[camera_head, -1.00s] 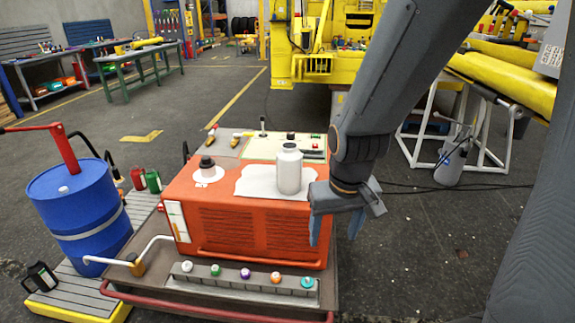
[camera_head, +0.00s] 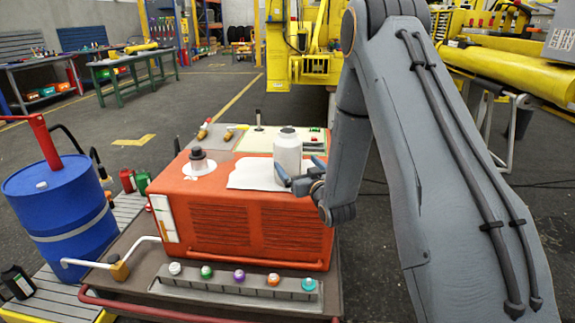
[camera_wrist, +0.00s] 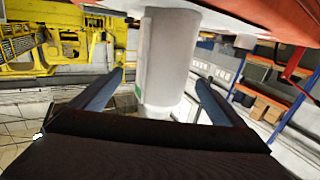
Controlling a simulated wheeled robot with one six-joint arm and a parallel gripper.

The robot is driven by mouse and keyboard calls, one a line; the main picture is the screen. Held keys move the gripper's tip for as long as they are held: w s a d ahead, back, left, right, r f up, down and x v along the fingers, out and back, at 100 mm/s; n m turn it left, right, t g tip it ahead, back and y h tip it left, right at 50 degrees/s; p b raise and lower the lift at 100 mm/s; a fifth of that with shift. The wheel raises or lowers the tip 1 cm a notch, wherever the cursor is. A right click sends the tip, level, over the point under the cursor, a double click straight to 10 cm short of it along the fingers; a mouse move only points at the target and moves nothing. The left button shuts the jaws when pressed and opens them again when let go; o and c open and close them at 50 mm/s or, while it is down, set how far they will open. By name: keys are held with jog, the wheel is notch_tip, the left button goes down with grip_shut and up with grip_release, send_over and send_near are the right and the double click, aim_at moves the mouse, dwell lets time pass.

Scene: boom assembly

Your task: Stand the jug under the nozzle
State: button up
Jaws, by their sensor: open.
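A pale, round, bottle-like jug (camera_head: 288,154) with a short neck stands upright on a white cloth (camera_head: 252,174) on top of the orange unit (camera_head: 235,217). My gripper (camera_head: 297,165) is open at its near right side, its fingers spread about the jug. In the wrist view the jug (camera_wrist: 168,55) shows upside down between the open fingers (camera_wrist: 160,78), with gaps at both sides. A black hose (camera_head: 78,140) runs from the red hand pump (camera_head: 46,142) on the blue drum (camera_head: 60,205); its end looks like the nozzle, near the pallet's far side.
A small dark container (camera_head: 18,282) stands on the drum's pallet. A dark capped fitting (camera_head: 198,160) rises left of the jug. A row of coloured knobs (camera_head: 239,276) lies along the front.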

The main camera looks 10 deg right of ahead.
aim_at(294, 161)
jog(key=shift+w+a+r+p, duration=0.1)
jog(key=shift+w+a+p, duration=0.1)
jog(key=shift+w, duration=0.55)
jog(key=shift+w+a+p, duration=0.1)
jog(key=shift+w+a, duration=0.05)
jog(key=shift+w, duration=0.6)
jog(key=shift+w+a+f+p, duration=0.1)
jog(key=shift+w+a+p, duration=0.1)
jog(key=shift+w, duration=0.55)
jog(key=shift+w+a+f+p, duration=0.1)
jog(key=shift+w+a+p, duration=0.1)
jog(key=shift+w, duration=0.6)
jog(key=shift+w+a+p, duration=0.15)
jog(key=shift+w+a, duration=0.05)
jog(key=shift+w, duration=0.55)
jog(key=c, duration=1.2)
jog(key=shift+c, duration=0.9)
jog(key=shift+r, duration=0.1)
jog(key=shift+r, duration=0.1)
